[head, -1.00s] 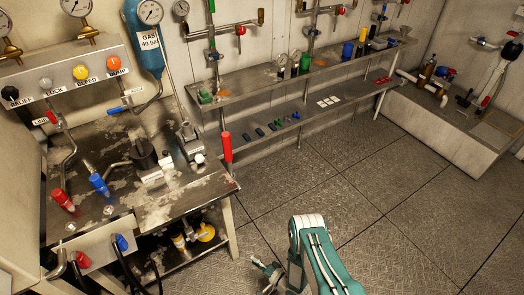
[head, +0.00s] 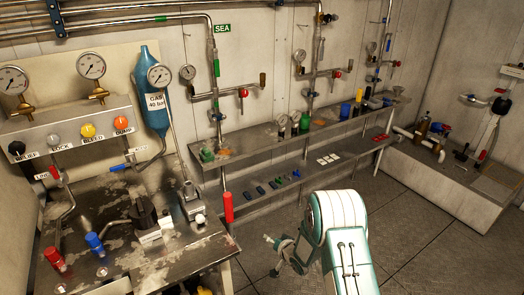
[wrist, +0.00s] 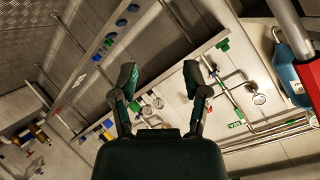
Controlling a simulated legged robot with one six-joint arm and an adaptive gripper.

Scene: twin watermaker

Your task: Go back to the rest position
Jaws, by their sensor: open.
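My gripper (head: 281,250) is in the lower middle of the head view, at the end of my white and teal arm. It is over the floor, to the right of the steel workbench and in front of the shelves. In the wrist view, the two dark fingers of my gripper (wrist: 160,82) stand wide apart with nothing between them. The gripper is open and empty. The wrist view is tilted and shows the shelves and wall pipes beyond the fingers.
The steel workbench (head: 190,262) with valves and a red-handled lever (head: 228,207) stands at left. A two-tier shelf (head: 245,152) runs along the back wall. A raised plinth (head: 440,185) stands at right. Floor (head: 400,225) at the right is clear.

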